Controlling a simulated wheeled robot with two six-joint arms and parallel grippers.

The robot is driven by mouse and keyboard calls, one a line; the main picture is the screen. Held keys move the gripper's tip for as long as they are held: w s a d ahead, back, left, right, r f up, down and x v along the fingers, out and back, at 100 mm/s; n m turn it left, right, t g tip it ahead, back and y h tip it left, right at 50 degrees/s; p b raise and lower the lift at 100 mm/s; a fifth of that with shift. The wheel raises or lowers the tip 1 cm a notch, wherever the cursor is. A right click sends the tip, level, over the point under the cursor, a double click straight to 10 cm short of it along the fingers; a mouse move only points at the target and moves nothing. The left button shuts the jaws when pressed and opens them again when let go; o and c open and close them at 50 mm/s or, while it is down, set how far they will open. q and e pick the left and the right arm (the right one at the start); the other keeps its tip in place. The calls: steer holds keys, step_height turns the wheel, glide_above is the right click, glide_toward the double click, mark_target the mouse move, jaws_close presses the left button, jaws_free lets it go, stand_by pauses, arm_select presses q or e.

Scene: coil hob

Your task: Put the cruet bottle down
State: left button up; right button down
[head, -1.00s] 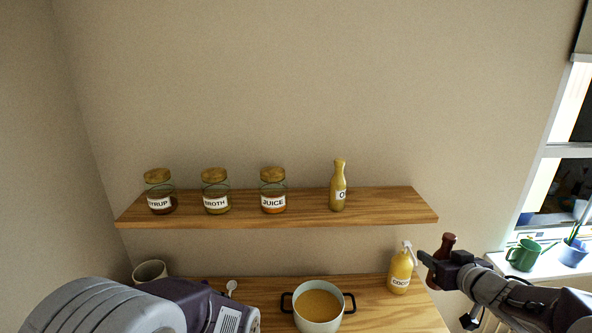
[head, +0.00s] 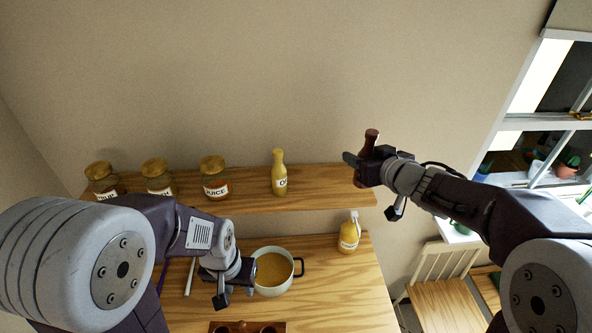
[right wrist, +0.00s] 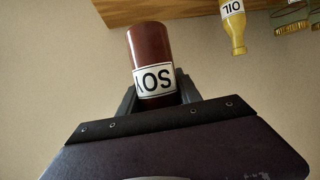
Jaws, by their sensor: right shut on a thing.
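The cruet bottle (head: 371,137) is dark red-brown. In the right wrist view the bottle (right wrist: 152,50) has a white label that shows upside down and seems to read SOY. My right gripper (head: 362,167) is shut on it at the right end of the wooden shelf (head: 330,194). In the head view the bottle's lower part is partly hidden by the gripper, and I cannot tell whether it touches the shelf. My left gripper (head: 234,293) is low over the counter, beside the pot; its jaws are not clear.
A yellow oil bottle (head: 279,174) and several lidded jars, including juice (head: 215,180), stand on the shelf. Shelf room is free right of the oil bottle. Below are a pot (head: 291,268) and a yellow pump bottle (head: 349,235) on the counter. A chair (head: 445,300) stands right.

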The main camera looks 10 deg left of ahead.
steer(key=w+a+f+b, duration=0.1)
steer(key=w+a+f, duration=0.1)
steer(key=f, duration=0.1)
steer(key=w+a+f+b, duration=0.2)
steer(key=w+f, duration=0.1)
steer(key=f, duration=0.1)
steer(key=w+a+f+b, duration=0.2)
steer(key=w+a+f, duration=0.1)
steer(key=shift+f, duration=0.3)
steer(key=shift+w+f, duration=0.15)
steer(key=shift+w, duration=0.15)
steer(key=shift+f, duration=0.1)
steer(key=c, duration=1.2)
jaws_free()
steer(key=shift+s, duration=0.15)
steer(key=shift+c, duration=0.2)
steer(key=o, duration=0.4)
steer(key=shift+s, duration=0.1)
